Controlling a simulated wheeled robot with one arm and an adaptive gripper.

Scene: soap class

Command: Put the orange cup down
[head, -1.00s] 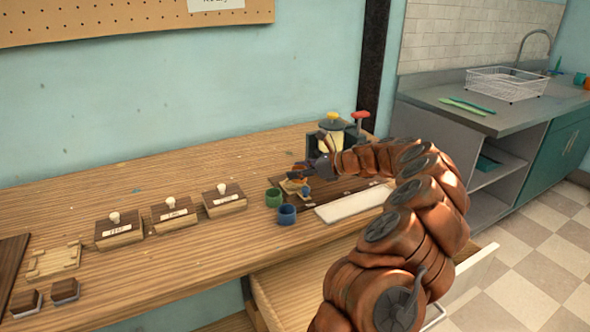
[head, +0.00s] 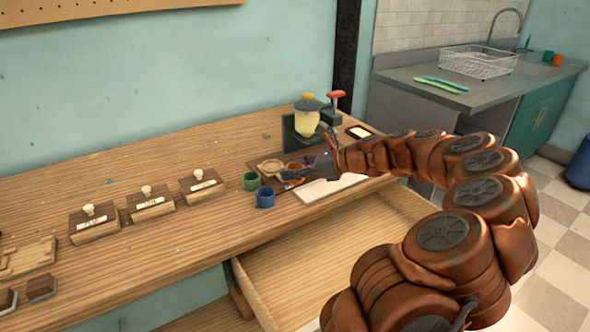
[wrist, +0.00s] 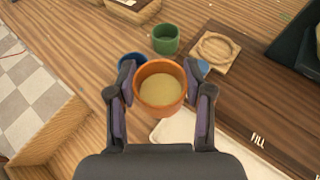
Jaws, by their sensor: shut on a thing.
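The orange cup (wrist: 160,104) is between the fingers of my gripper (wrist: 161,90) in the wrist view, upright, with pale yellowish contents. In the head view my gripper (head: 308,168) is over the workbench by the dark board, with a bit of the orange cup (head: 293,167) showing beside it. The gripper is shut on the cup. A green cup (head: 250,181) and a blue cup (head: 265,197) stand on the bench to the left of the gripper. In the wrist view the blue cup (wrist: 132,60) is partly hidden behind the orange cup.
A dark board (wrist: 236,108) marked FILL holds a wooden round holder (wrist: 215,48). A white tray (head: 330,188) lies in front. A dispenser (head: 307,120) stands behind. An open drawer (head: 320,250) juts out below the bench. Several stamp-like blocks (head: 152,203) stand at left.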

